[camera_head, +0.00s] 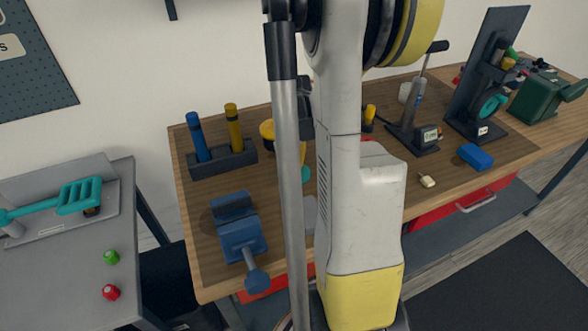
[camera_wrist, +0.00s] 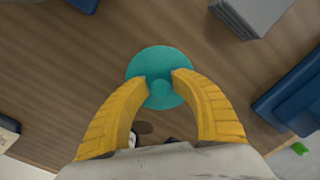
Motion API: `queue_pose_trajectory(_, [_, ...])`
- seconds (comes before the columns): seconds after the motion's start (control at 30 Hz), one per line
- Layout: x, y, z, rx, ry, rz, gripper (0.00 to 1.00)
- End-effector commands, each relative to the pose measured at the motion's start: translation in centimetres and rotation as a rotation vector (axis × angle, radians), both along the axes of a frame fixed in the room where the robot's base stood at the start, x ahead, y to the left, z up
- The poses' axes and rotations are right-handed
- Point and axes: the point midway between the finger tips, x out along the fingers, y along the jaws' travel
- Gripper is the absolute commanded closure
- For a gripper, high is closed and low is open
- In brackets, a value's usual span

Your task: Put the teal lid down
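The teal lid (camera_wrist: 157,58) is a round disc with a small knob in its middle. In the wrist view it is between the yellow fingers of my gripper (camera_wrist: 162,86), whose tips are on either side of the knob and appear closed on it. The wooden bench top lies below. In the head view only a sliver of the teal lid (camera_head: 306,174) shows beside my arm, under a yellow finger. My arm hides most of it, and I cannot tell its height above the bench.
On the wooden bench (camera_head: 190,262), a blue vise (camera_head: 238,228) stands at the front left and a dark holder (camera_head: 222,160) with blue and yellow handles behind it. A blue block (camera_head: 475,157) lies right. A grey block (camera_wrist: 252,12) shows in the wrist view.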

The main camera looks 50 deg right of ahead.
Motion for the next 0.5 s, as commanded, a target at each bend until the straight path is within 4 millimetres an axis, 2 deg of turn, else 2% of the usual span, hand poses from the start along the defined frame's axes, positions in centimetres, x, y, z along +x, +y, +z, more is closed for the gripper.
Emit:
queue_pose_trajectory(0.27, [0.0,0.0,0.3,0.000,0.000,0.000,0.62])
queue_pose_trajectory(0.37, [0.0,0.0,1.5,0.000,0.000,0.000,0.62])
queue_pose_trajectory(0.5, [-0.1,0.0,4.6,0.000,0.000,0.000,0.62])
